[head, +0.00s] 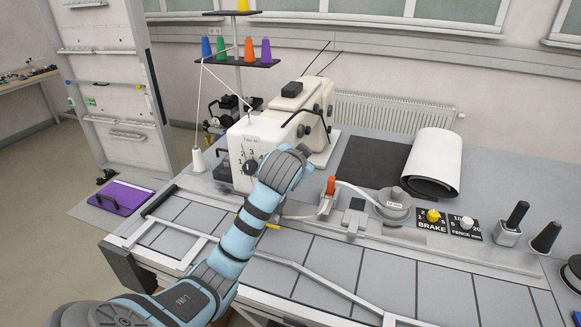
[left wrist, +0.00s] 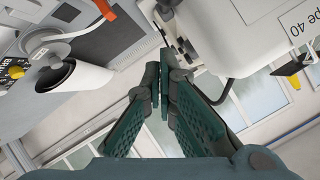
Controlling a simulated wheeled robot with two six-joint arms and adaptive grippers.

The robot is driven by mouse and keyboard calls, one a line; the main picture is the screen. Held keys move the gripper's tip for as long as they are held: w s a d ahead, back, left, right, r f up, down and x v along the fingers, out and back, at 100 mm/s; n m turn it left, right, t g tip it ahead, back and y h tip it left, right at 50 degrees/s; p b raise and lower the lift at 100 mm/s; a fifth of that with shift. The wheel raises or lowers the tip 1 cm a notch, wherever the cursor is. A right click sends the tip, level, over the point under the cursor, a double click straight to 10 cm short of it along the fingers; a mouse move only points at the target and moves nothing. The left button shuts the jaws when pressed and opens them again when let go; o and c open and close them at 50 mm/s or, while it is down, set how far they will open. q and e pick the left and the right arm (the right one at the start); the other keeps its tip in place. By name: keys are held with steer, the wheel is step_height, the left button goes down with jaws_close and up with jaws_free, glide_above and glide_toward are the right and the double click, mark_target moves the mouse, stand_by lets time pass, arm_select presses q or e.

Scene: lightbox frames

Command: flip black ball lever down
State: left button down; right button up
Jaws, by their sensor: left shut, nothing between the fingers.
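The cream sewing machine (head: 308,105) stands on the table's far side, with a dial (head: 250,167) on its white front housing. A thin black curved rod (head: 290,118) shows at the housing's top right. I cannot make out a black ball on a lever; my left arm hides part of the machine's front. My left gripper (head: 306,153) is in front of the machine, just right of the housing. In the left wrist view its fingers (left wrist: 165,68) are together and empty, beside the white machine body (left wrist: 225,35). I cannot tell whether they touch it. My right gripper is out of view.
An orange-topped lever (head: 331,186) and a grey disc (head: 394,203) sit right of my left gripper. A yellow knob (head: 433,215), a white knob (head: 467,223) and a rolled sheet (head: 433,164) stand farther right. Thread cones (head: 249,50) rise behind the machine.

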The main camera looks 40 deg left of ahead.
arm_select(q)
steer(key=shift+s+a+f, duration=0.4)
steer(key=shift+s+f, duration=0.05)
steer(key=shift+f, duration=0.15)
steer(key=shift+s+a+f, duration=0.4)
steer(key=shift+s+f, duration=0.05)
steer(key=shift+f, duration=0.1)
steer(key=shift+w, duration=0.1)
